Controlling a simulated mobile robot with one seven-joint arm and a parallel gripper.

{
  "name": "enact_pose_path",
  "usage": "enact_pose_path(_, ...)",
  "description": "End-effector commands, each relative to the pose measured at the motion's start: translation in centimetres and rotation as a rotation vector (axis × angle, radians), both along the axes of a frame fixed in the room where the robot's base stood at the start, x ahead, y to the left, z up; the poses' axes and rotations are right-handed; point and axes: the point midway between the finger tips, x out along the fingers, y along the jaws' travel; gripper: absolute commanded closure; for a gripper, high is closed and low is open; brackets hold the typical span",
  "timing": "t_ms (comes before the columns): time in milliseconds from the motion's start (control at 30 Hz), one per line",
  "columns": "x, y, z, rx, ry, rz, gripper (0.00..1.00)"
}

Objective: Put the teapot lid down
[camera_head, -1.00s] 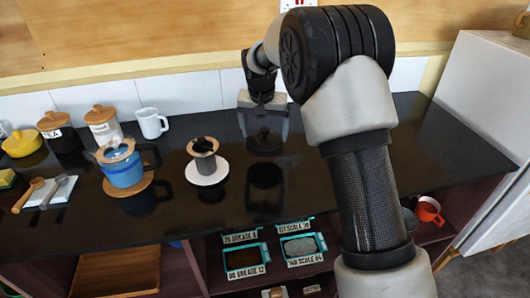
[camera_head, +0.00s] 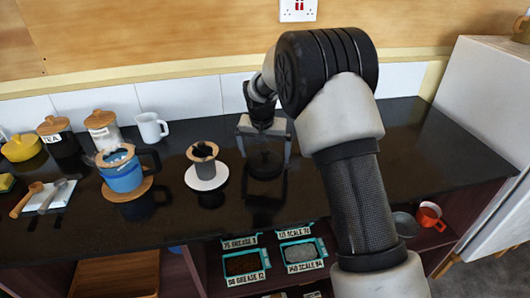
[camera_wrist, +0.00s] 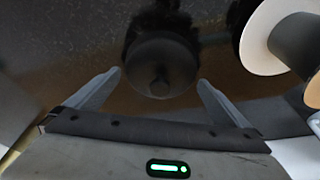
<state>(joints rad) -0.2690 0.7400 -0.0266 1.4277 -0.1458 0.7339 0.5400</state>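The teapot lid (camera_head: 265,164) is dark and round with a small knob. My gripper (camera_head: 264,162) spans it, with one finger on each side. The lid is level, low over the black counter (camera_head: 330,190). Dark reflections below it hide whether it touches the surface.
Further left are a blue pot (camera_head: 122,176) on a wooden coaster, a white mug (camera_head: 151,127) and lidded jars (camera_head: 101,125). The counter to the right is clear.

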Motion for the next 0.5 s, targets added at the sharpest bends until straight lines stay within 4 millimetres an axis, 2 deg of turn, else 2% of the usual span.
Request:
enact_pose_path(267,0.0,0.0,0.7,0.001,-0.001,0.000,0.00)
enact_pose_path(367,-0.3,0.1,1.9,0.000,-0.003,0.000,0.00)
enact_pose_path(500,-1.0,0.3,4.8,0.001,-0.004,0.001,0.00)
